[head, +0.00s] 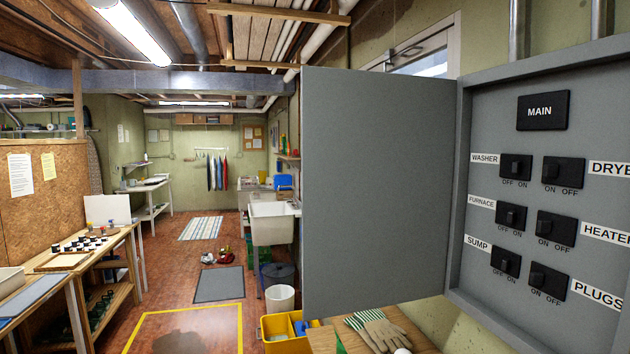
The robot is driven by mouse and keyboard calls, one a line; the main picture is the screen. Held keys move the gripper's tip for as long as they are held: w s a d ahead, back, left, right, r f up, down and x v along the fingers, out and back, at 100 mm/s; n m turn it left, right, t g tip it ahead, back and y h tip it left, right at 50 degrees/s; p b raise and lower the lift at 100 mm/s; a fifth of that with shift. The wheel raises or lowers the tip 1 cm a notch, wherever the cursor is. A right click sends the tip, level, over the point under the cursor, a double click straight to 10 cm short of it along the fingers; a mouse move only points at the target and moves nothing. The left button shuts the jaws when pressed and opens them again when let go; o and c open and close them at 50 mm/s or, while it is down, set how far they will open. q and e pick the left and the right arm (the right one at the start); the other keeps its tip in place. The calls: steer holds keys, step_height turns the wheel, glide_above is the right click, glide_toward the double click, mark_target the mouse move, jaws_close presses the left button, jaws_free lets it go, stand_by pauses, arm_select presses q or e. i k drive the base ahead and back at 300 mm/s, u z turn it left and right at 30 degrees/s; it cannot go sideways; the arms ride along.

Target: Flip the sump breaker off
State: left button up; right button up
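The sump breaker (506,261) is a small black switch at the bottom of the left column in the grey breaker panel (549,87). A white SUMP label (478,245) is at its upper left. OFF is printed below its left side and ON below its right side. Its toggle is dark, and I cannot tell surely which side it sits on. The panel door (380,185) is swung open to the left. Neither of my grippers is in view, and nothing covers the sump breaker.
Washer (515,168) and furnace (511,216) breakers are above; the plugs breaker (548,281) is close at right. Work gloves (380,330) lie on a wooden surface below the door. A yellow bin (286,334) stands beside it. The floor at centre left is mostly clear.

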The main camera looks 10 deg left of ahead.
mark_target(505, 265)
steer(key=u, duration=1.6)
steer(key=i, duration=3.1)
steer(key=z, duration=4.05)
steer(key=i, duration=1)
steer(key=u, duration=0.5)
